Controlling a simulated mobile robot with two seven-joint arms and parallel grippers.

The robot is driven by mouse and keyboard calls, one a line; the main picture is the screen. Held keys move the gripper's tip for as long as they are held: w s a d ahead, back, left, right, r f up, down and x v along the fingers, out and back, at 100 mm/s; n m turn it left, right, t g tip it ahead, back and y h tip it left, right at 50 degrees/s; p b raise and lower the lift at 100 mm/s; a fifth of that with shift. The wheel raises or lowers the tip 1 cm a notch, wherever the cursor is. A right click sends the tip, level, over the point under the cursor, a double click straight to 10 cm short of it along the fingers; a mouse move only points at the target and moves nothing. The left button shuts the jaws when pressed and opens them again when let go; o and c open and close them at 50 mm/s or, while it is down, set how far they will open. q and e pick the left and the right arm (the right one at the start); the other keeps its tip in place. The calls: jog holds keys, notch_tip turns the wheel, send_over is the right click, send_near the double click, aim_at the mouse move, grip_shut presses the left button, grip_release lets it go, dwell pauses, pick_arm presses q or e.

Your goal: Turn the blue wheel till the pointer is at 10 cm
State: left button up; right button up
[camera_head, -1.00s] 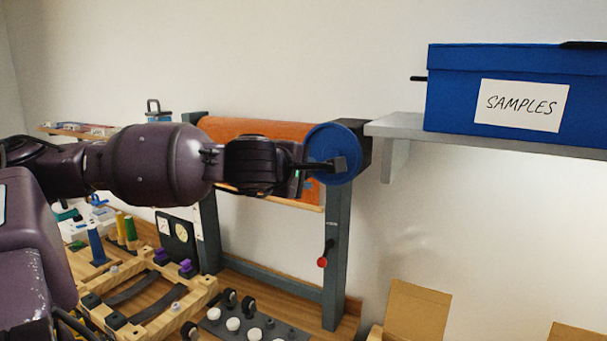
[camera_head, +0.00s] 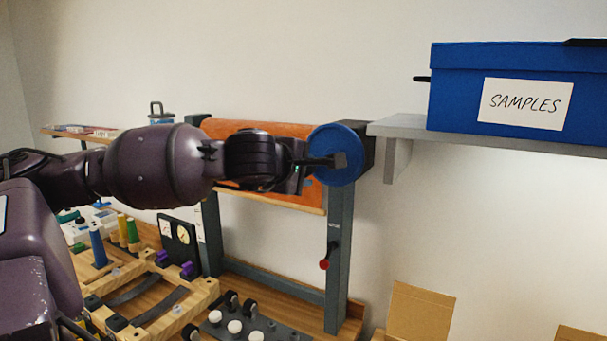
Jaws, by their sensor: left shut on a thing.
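The blue wheel (camera_head: 330,172) is a round disc at the right end of the orange roll (camera_head: 270,129), on a dark grey frame (camera_head: 338,280). My left gripper (camera_head: 338,161) reaches across the roll from the left, its fingers in front of the wheel's face. It is shut at a dark grip on the wheel; the exact contact is hard to see. A strip of orange sheet hangs below the roll, ending in a light wooden bar (camera_head: 290,203). My left arm covers much of the roll. I cannot make out the pointer or a 10 cm mark. My right gripper is not in view.
A blue SAMPLES box (camera_head: 460,100) stands on a grey shelf (camera_head: 405,125) just right of the wheel. A red-knobbed lever (camera_head: 324,265) sits on the right post. Below are a wooden frame (camera_head: 190,310), a dial panel (camera_head: 180,240) and cardboard boxes (camera_head: 420,312).

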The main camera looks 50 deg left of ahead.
pick_arm(q)
jog(key=shift+r+b, duration=0.15)
jog(key=shift+b, duration=0.3)
dwell(0.4)
jog(key=o, duration=0.8)
jog(key=shift+o, duration=0.2)
jog(key=s+d+b, duration=0.2)
jog(key=s+b, duration=0.1)
jog(key=s, duration=0.4)
jog(key=shift+s+d, duration=0.15)
jog(key=shift+s, duration=0.2)
dwell(0.5)
